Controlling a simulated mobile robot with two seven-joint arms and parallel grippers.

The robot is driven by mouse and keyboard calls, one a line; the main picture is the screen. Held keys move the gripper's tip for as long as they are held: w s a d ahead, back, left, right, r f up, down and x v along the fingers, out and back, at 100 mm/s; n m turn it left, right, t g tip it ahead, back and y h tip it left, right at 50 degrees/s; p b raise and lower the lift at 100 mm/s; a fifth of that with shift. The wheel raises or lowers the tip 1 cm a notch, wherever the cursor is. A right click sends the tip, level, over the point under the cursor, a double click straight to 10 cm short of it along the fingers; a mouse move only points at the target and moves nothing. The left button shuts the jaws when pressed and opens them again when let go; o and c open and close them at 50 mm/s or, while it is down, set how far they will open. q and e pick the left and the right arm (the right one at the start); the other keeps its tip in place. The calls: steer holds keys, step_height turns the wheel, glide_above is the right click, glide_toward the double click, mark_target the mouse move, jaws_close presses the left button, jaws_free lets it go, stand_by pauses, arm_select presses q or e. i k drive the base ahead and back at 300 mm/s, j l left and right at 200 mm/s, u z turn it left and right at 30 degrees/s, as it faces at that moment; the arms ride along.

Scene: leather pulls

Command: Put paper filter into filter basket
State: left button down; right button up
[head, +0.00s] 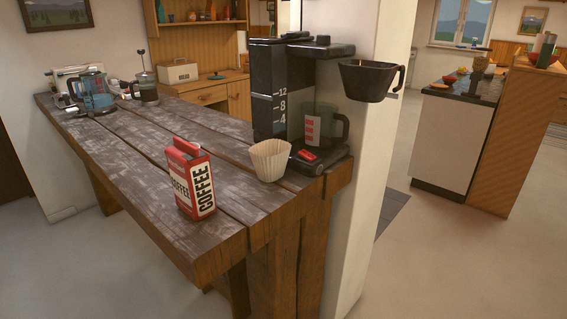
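A pale fluted paper filter (270,160) stands open side up on the dark wooden table, just in front of the coffee maker. The black filter basket (369,80) with a side handle is at the coffee maker's upper right, out past the table's right end. I cannot tell from this view what holds it there. The coffee maker (270,88) has a tank marked with numbers and a glass carafe (322,127) on its base. Neither of my grippers is in view.
A red and white coffee carton (188,179) stands on the table (130,135) left of the filter. A French press (146,84) and a glass kettle (91,90) are at the far left end. A white pillar (372,165) rises behind the table's right end. Open floor lies in front.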

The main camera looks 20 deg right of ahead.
mark_target(366, 96)
steer(key=i+j+z, duration=0.1)
steer(key=z, duration=0.25)
steer(key=j+z, duration=0.1)
steer(key=z, duration=0.3)
steer(key=i+j+z, duration=0.1)
steer(key=z, duration=0.25)
steer(key=i+j+z, duration=0.1)
steer(key=j+z, duration=0.35)
steer(key=j, duration=0.5)
